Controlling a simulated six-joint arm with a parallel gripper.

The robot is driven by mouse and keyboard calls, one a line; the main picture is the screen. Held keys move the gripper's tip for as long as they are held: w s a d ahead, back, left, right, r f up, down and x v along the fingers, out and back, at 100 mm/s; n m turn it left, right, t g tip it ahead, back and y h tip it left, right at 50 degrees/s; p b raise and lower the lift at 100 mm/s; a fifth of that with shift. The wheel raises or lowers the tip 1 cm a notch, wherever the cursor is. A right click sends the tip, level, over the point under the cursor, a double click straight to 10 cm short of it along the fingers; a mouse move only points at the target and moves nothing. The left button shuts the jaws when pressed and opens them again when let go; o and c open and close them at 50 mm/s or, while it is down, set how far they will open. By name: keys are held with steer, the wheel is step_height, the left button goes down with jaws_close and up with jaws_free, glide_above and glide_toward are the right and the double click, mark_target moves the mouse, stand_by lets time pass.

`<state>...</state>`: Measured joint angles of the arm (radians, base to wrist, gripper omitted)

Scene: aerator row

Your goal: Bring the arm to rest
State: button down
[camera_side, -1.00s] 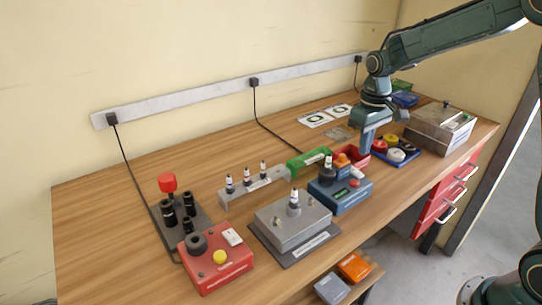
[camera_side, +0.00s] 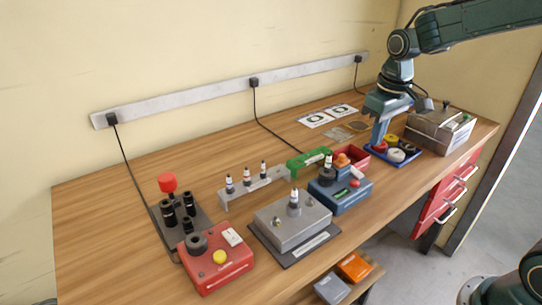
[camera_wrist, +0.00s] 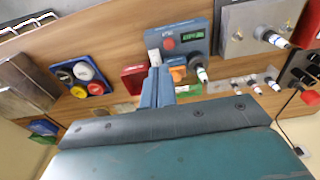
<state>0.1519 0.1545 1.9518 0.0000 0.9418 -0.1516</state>
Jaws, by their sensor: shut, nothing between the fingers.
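My gripper (camera_side: 378,142) is over the back right of the wooden bench (camera_side: 120,190), pointing down with its fingers together and nothing between them. Its tips are by the left edge of the blue tray (camera_side: 407,163) of round caps; I cannot tell whether they touch anything. In the wrist view the shut fingers (camera_wrist: 157,78) show in the middle, in front of the bench. The blue tester (camera_side: 340,195) with a green display stands left of the gripper, with a spark-plug-like part upright on it. Part of the bench behind the fingers is hidden.
A grey metal box (camera_side: 440,130) stands right of the tray. A red bin (camera_side: 356,156) and green piece (camera_side: 308,160) lie left of the gripper. A grey block (camera_side: 292,228), a rack (camera_side: 252,190) and a red box (camera_side: 216,268) stand further left. The back-left bench is clear.

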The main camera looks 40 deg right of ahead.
steer(key=s+a+r+t, duration=0.2)
steer(key=s+a+r, duration=0.1)
steer(key=s, duration=0.7)
steer(key=s+a+r+t, duration=0.2)
steer(key=s+a+r, duration=0.1)
steer(key=s, duration=0.7)
steer(key=shift+s+t, duration=0.25)
steer(key=shift+t, duration=0.05)
